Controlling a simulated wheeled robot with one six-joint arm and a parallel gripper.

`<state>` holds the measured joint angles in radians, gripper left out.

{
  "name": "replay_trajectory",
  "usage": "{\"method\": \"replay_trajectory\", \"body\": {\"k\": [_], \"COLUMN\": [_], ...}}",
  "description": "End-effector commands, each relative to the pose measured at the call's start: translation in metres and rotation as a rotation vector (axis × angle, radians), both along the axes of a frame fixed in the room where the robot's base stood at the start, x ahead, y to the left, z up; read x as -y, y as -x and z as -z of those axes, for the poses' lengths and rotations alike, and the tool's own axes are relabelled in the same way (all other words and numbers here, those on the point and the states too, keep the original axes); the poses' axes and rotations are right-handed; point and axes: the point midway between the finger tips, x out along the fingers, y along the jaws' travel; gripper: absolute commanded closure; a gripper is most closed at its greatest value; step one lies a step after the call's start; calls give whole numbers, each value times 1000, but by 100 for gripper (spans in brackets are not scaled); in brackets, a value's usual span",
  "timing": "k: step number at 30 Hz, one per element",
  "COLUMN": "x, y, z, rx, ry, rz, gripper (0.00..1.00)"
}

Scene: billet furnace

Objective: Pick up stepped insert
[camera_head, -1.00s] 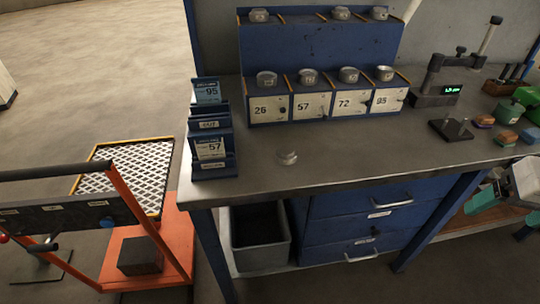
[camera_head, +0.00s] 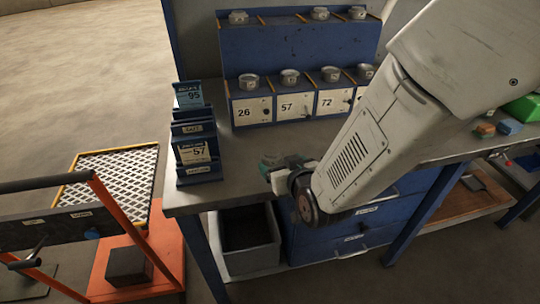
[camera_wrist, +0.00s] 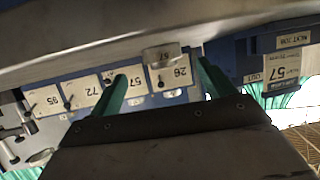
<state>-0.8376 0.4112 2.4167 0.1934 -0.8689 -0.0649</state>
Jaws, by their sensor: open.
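The stepped insert (camera_wrist: 161,55) is a small grey metal round piece with a dark marking. In the wrist view, which shows the scene upside down, it sits on the bench top (camera_wrist: 75,40), upper middle. My gripper (camera_wrist: 162,69) is open and empty, with one green finger to either side of the insert's position in that view. How far ahead the insert lies is hard to tell. In the head view my gripper (camera_head: 275,163) is low over the bench front; it and my arm hide the insert.
A blue rack (camera_head: 300,48) numbered 26, 57, 72 with metal inserts stands behind. A card holder (camera_head: 196,150) showing 95 and 57 stands at the bench's left end. A grey bin (camera_head: 246,250) and drawers (camera_head: 340,235) are below. An orange cart (camera_head: 165,255) stands left.

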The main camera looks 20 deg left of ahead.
Motion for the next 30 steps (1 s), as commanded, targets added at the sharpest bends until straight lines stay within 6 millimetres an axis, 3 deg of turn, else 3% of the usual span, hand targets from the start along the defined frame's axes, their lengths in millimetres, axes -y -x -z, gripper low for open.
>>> {"method": "replay_trajectory", "body": {"k": [15,24,30], "x": [-43,-46,-46], "y": [-47,-51,-51], "z": [17,19,19], "rx": [0,0,0], "ry": [0,0,0], "rz": [1,1,1], "gripper": [19,19,75]}}
